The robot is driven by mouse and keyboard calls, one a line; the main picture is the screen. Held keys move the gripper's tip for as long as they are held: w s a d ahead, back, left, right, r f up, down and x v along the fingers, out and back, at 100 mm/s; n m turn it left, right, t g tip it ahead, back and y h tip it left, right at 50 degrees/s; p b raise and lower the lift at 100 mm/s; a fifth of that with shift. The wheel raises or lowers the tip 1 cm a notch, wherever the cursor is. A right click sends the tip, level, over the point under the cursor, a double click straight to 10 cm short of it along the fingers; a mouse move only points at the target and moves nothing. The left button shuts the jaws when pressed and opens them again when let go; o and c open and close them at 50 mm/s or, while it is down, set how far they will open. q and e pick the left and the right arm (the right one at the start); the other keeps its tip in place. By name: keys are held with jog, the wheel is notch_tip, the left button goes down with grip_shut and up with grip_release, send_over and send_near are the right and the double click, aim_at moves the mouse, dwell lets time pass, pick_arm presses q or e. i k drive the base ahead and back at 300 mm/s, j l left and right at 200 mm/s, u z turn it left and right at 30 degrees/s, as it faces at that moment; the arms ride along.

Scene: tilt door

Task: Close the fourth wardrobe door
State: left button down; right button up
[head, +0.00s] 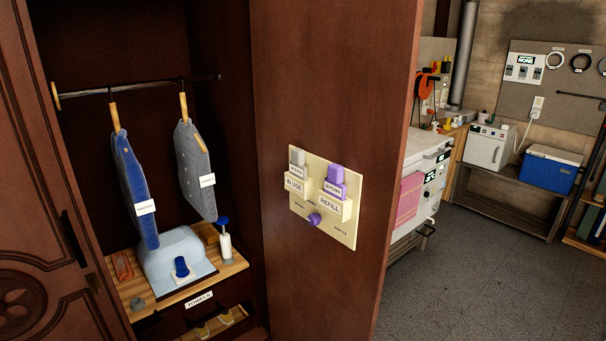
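A dark reddish-brown wardrobe door (325,85) stands open in the middle of the head view, showing its inner face. A cream panel (339,228) with grey and purple pieces labelled "IN USE" and "REFILL" is fixed to it. The open wardrobe compartment (215,55) lies to its left. A carved door (35,190) with a dark handle stands at the far left and looks shut. I cannot tell from this view which door counts as the fourth. Neither of my grippers is in view.
A blue garment (132,190) and a grey one (195,170) hang from a rail above a wooden shelf (222,273) with a light blue folded item and small objects. Beyond the door are a white cabinet (418,150), a blue cooler (551,171) and free grey floor (470,275).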

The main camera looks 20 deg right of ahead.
aim_at(335, 81)
jog(key=i+l+u, duration=0.1)
jog(key=l+u, duration=0.15)
jog(key=l, duration=0.6)
jog(key=l+u, duration=0.25)
jog(key=l, duration=0.65)
jog(key=l+u, duration=0.25)
jog(key=l, duration=0.65)
jog(key=k+l+u, duration=0.1)
jog(key=l+u, duration=0.15)
jog(key=l, duration=0.6)
